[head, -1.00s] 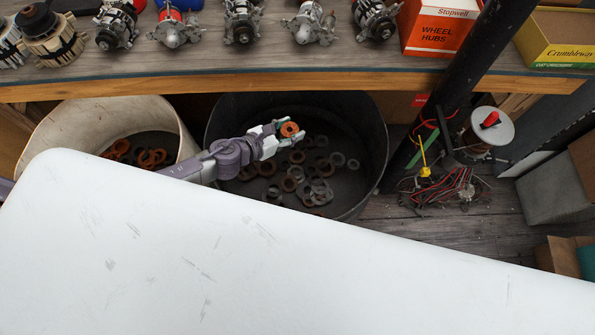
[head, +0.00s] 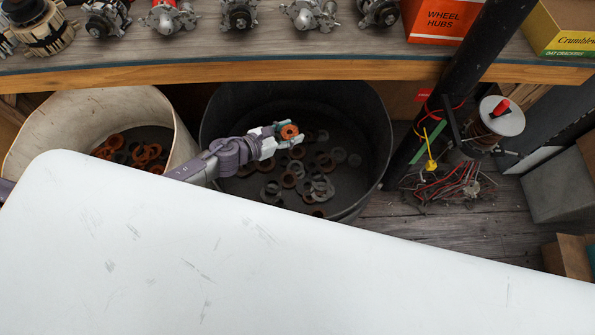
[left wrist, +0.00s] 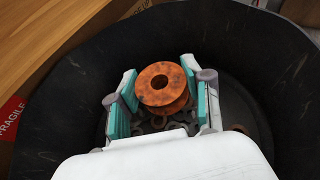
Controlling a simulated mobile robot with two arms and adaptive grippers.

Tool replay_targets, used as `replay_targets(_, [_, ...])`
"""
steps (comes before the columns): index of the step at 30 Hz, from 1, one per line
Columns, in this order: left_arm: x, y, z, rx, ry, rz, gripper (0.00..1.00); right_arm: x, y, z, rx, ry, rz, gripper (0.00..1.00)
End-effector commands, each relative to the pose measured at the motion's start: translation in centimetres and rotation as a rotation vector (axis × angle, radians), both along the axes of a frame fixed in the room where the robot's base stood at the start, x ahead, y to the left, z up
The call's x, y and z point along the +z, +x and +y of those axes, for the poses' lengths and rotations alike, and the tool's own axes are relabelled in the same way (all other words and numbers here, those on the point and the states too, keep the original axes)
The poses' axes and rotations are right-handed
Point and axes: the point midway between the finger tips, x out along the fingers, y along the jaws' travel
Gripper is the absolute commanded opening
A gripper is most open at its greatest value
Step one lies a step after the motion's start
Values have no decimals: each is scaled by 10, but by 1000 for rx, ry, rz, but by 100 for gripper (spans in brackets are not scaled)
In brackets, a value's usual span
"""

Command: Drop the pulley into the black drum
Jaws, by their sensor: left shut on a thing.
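My left gripper (head: 283,134) is shut on a rusty orange pulley (head: 289,131) and holds it over the black drum (head: 378,130). In the left wrist view the pulley (left wrist: 162,85) sits between the two teal-padded fingers (left wrist: 163,98), with the drum's dark wall (left wrist: 60,105) around them. Several rusty and grey rings (head: 318,185) lie on the drum's floor below. My right gripper is not in view.
A pale bin (head: 50,122) with several rusty rings stands left of the drum. The wooden shelf edge (head: 300,70) with alternators runs above. A black post (head: 455,90) and tangled wires (head: 450,188) are at right. My white body covers the front.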

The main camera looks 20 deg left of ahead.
Motion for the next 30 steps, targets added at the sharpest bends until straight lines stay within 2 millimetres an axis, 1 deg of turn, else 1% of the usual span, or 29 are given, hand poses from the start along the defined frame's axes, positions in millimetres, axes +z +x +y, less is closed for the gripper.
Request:
replay_targets(4, [2, 0, 0, 0, -1, -1, 7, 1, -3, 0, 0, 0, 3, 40])
replay_targets(5, [2, 0, 0, 0, -1, -1, 52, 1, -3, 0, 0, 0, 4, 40])
replay_targets(9, [1, 0, 0, 0, -1, -1, 75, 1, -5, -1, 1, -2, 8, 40])
replay_targets(10, [1, 0, 0, 0, -1, -1, 79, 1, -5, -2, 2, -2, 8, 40])
replay_targets(17, [1, 0, 0, 0, 0, 0, 79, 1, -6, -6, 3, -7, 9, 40])
replay_targets(19, [1, -1, 0, 0, 1, 1, 79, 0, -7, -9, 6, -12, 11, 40])
replay_targets(22, [2, -5, 4, 1, 1, 1, 79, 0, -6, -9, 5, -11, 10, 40])
replay_targets(26, [9, -20, 15, 0, 3, 2, 79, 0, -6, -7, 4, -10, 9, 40])
replay_targets(30, [21, -43, 32, 0, 3, 3, 79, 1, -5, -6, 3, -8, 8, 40])
